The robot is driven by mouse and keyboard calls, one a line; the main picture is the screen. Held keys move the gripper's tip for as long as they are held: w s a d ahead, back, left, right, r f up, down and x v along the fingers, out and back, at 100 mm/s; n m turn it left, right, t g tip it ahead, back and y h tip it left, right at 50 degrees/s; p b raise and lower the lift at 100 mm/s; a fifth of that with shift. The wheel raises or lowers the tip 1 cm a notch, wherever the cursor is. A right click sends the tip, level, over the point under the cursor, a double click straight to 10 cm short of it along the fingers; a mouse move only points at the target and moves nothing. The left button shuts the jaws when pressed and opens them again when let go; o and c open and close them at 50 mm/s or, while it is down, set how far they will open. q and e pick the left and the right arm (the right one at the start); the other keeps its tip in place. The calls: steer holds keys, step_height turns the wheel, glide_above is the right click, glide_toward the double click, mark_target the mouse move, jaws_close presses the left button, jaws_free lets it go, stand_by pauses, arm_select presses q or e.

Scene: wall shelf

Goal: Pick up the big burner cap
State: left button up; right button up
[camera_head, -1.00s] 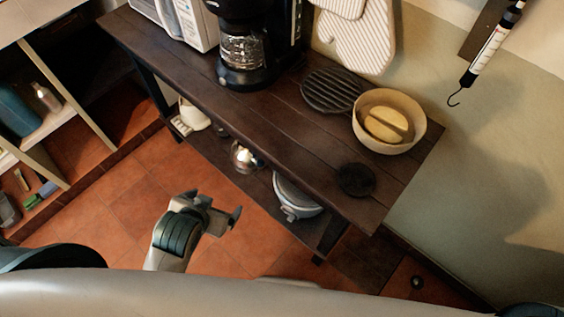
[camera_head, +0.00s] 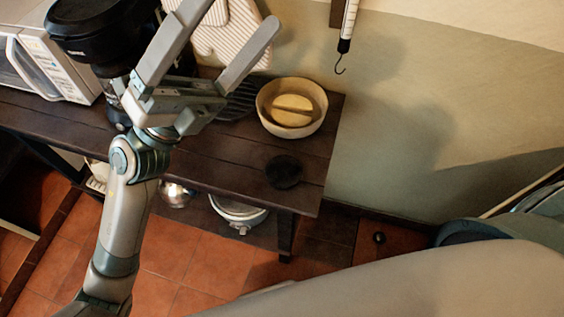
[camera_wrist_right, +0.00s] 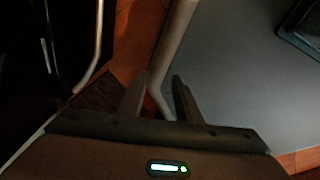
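A dark, round, flat disc that looks like the burner cap (camera_head: 284,171) lies on the shelf's wooden top near its front right corner. Only one such disc shows. My left gripper (camera_head: 238,12) is open and empty, raised with its fingers pointing up, to the left of and farther back than the disc in the picture. My right gripper (camera_wrist_right: 161,80) shows in the right wrist view with its two fingers apart and nothing between them. The burner cap is not visible in that view.
A cream bowl (camera_head: 266,116) with a yellow item stands behind the disc. A dark ribbed grate (camera_head: 238,104) is partly hidden by my gripper. A coffee maker (camera_head: 95,30) and white microwave (camera_head: 48,62) stand left. A white-sided pot (camera_head: 236,212) sits below. The wooden top around the disc is clear.

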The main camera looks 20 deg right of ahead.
arm_select(q)
steer(key=s+d+f+m+g+y, duration=0.85)
steer(key=f+m+g+y, duration=0.2)
steer(key=m, duration=0.35)
steer(key=w+a+f+m+t+y, duration=0.1)
steer(key=w+a+f+t+y, duration=0.6)
steer(key=w+a+f+y, duration=0.2)
step_height(320, 180, down, 4)
steer(key=w+y, duration=0.2)
steer(key=shift+w+a+m+y, duration=0.15)
steer(key=shift+a+m+y, duration=0.15)
steer(key=shift+m+y, duration=0.1)
